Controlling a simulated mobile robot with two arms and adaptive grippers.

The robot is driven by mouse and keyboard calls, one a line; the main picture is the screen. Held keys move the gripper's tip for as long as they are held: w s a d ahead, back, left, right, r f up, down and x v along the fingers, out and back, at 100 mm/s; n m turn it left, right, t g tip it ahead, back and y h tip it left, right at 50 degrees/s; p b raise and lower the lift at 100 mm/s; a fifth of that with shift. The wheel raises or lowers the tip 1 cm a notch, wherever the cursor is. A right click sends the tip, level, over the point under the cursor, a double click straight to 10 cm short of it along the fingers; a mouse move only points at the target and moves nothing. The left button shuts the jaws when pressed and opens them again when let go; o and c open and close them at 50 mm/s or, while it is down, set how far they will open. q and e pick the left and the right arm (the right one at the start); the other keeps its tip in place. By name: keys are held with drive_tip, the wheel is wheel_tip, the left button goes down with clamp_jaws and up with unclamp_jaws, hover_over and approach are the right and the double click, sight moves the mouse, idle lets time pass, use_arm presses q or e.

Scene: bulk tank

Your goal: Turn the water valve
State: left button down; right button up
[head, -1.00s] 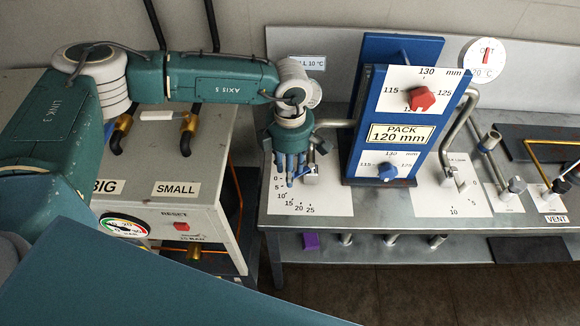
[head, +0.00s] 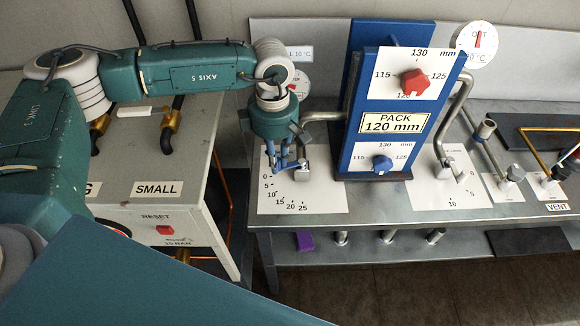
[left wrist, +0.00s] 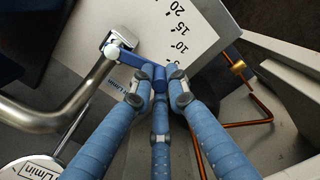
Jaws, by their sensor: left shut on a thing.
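The water valve (head: 304,173) stands on a white scale plate (head: 325,203) marked 0 to 25 at the left end of the steel bench. In the left wrist view, its metal body (left wrist: 117,42) has a short blue lever (left wrist: 131,58) pointing toward my fingers. My left gripper (head: 286,165) points down at the valve, and its blue fingers (left wrist: 157,84) are shut on the lever's outer end. The fingers partly hide the lever's tip. In the head view the lever is mostly hidden. My right gripper is not in view.
A blue panel (head: 391,128) with a red knob (head: 414,82) and a blue knob (head: 382,163) rises right of the valve. A curved pipe (left wrist: 45,115) runs close to the fingers in the wrist view. A grey cabinet (head: 195,140) stands left of the bench.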

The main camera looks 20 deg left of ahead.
use_arm(q)
drive_tip(key=shift+a, duration=0.1)
drive_tip(key=c, duration=1.7)
unclamp_jaws()
drive_tip(key=shift+a, duration=0.1)
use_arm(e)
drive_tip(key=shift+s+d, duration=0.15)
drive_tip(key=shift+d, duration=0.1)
use_arm(q)
drive_tip(key=shift+r, duration=0.15)
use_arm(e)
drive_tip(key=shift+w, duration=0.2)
use_arm(q)
wheel_tip(320, 180, up, 12)
drive_tip(key=shift+f, duration=0.1)
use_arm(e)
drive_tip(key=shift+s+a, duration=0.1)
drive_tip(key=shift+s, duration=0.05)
